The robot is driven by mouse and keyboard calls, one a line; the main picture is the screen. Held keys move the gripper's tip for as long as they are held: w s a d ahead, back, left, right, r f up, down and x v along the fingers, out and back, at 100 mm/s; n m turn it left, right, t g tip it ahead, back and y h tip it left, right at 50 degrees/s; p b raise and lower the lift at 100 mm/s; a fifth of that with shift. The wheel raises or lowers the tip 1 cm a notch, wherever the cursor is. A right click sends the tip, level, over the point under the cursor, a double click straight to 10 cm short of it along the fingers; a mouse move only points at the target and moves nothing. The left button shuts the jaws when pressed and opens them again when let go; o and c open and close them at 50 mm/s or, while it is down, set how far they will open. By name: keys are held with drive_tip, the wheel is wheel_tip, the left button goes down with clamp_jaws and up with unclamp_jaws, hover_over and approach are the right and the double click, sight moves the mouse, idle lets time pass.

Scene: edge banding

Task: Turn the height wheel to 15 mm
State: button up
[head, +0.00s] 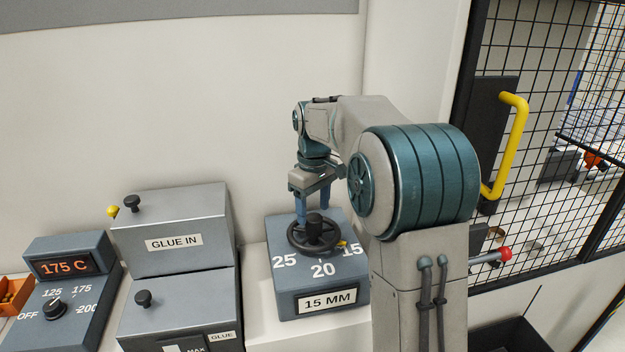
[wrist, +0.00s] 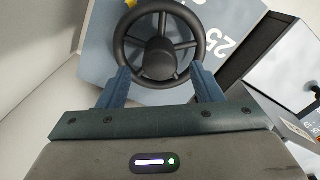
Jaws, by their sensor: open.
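The black spoked height wheel (head: 315,231) lies on top of a blue-grey box (head: 283,291) with a plate reading 15 MM (head: 327,301). Numbers 25, 20 and 15 are printed around its front. A small yellow pointer (head: 343,243) shows at the wheel's right edge, close beside the 15; the exact alignment is hard to tell. My gripper (head: 313,208) points down at the wheel, with its blue fingers spread. In the wrist view the open fingers (wrist: 162,72) reach the near rim of the wheel (wrist: 160,60), one on each side of the hub; contact cannot be told.
Left of the box stand the GLUE IN box (head: 174,243), a lower glue box (head: 180,300) and a temperature dial panel (head: 62,290) reading 175 C. A wall is behind. A mesh fence door with a yellow handle (head: 515,140) is at right.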

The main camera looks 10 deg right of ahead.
sight(313, 217)
wheel_tip(313, 217, up, 10)
drive_tip(key=shift+r, duration=0.15)
drive_tip(key=shift+s, duration=0.1)
idle(0.3)
